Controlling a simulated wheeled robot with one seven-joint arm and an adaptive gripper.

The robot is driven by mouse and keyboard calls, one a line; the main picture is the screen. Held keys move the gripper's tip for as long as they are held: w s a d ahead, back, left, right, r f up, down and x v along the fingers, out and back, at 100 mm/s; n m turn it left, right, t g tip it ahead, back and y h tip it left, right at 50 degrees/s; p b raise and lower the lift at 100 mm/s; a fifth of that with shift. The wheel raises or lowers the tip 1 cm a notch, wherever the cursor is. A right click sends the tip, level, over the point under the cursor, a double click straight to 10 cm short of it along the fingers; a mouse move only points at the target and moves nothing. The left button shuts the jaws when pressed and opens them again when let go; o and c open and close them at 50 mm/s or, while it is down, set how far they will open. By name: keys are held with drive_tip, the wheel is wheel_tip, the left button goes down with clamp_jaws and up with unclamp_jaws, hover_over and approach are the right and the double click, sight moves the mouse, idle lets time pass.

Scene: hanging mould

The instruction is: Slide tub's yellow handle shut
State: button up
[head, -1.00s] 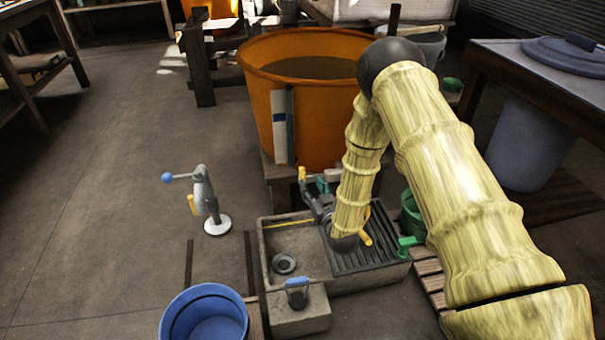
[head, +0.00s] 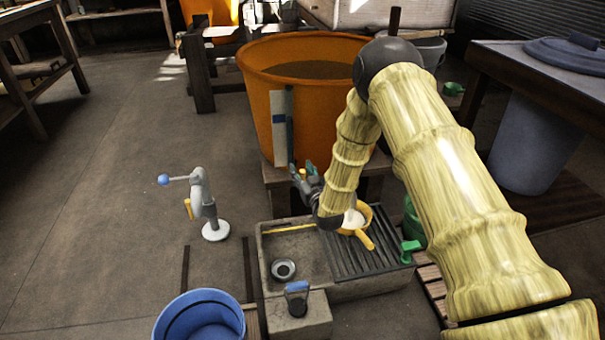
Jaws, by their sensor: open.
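The large orange tub (head: 310,110) stands on a low wooden support behind the sink, with dark liquid inside. Its yellow handle (head: 302,172) is low on the front of the tub. Only a small trace of it shows, as my gripper covers most of it. My gripper (head: 303,169) is open, with its teal fingertips up close at the handle. I cannot tell whether the fingers touch the handle or stand around it.
A stone sink (head: 290,243) with a ribbed drainboard lies below my gripper. A yellow dipper (head: 364,238) with pale contents rests on the drainboard, close to my wrist. A blue bucket (head: 203,318) stands front left. A grey post with a blue-knobbed lever (head: 205,205) stands left on open floor.

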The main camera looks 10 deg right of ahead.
drive_tip(key=shift+c, duration=0.3)
clamp_jaws()
drive_tip(key=d+p, duration=0.3)
drive_tip(key=d, duration=0.3)
drive_tip(key=shift+d, duration=0.3)
drive_tip(key=shift+o, duration=0.2)
unclamp_jaws()
drive_tip(key=shift+d, duration=0.15)
drive_tip(key=shift+a, duration=0.2)
drive_tip(key=shift+s, duration=0.1)
